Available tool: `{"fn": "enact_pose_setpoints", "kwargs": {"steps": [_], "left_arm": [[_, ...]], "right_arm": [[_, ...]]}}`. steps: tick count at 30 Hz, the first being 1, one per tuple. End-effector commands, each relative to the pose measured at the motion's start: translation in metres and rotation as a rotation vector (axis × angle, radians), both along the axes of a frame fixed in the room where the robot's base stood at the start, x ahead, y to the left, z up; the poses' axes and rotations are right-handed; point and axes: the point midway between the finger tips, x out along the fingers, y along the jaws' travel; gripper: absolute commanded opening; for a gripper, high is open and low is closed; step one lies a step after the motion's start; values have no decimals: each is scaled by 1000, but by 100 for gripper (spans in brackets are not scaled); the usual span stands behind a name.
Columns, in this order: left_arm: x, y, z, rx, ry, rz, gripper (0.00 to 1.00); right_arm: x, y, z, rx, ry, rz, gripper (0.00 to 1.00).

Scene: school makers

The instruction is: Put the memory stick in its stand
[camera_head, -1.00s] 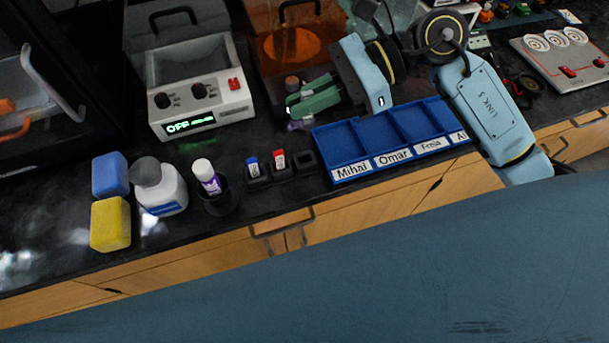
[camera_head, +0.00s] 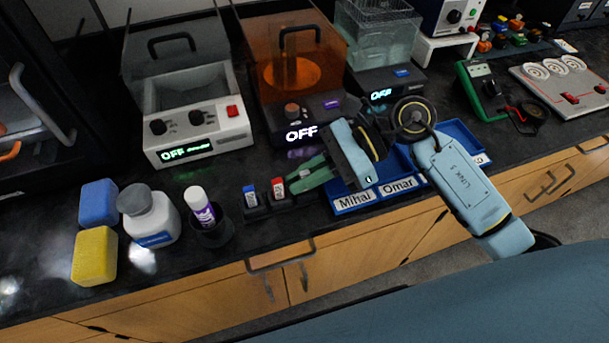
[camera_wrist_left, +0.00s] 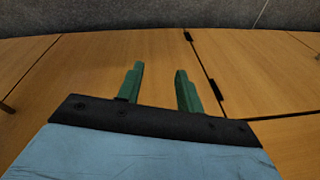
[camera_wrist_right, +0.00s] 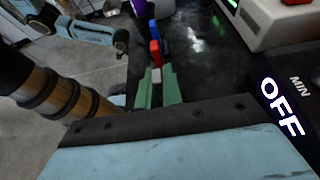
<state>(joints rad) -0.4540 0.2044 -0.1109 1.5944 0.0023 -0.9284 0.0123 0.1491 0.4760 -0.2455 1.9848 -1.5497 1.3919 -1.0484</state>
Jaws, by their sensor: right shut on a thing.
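My right gripper (camera_head: 296,180) reaches in from the right at the row of small black stands. Its green fingers are shut on a small pale memory stick (camera_wrist_right: 156,75), mostly hidden between them. A blue stick (camera_head: 250,193) and a red stick (camera_head: 278,186) stand upright in the left and middle black stands (camera_head: 257,212). The fingers cover the spot of the third stand, right of the red stick, so I cannot tell whether the held stick touches it. My left gripper (camera_wrist_left: 158,85) is open and empty, facing wooden cabinet fronts.
A blue name tray (camera_head: 345,204) lies under my right wrist. A dark cup with a purple-white tube (camera_head: 200,208), a white bottle (camera_head: 152,218) and blue and yellow blocks (camera_head: 94,256) stand to the left. Machines with OFF displays (camera_head: 190,151) line the back.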

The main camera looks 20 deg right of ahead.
Motion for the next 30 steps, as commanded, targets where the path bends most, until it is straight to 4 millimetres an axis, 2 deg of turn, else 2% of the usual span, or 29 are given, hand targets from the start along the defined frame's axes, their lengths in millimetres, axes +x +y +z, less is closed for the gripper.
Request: {"fn": "enact_pose_setpoints", "kwargs": {"steps": [12,13,18,30], "left_arm": [[3,-4,5,-4,-3,-1,36],[4,-4,6,-4,-6,-1,36],[5,-5,7,-5,-8,-2,36],[2,-3,5,-4,-3,-1,36]], "right_arm": [[0,0,-2,0,-1,-1,0],[0,0,-1,0,-1,-1,11],[0,0,-1,0,0,-1,30],[0,0,2,0,0,-1,30]]}}
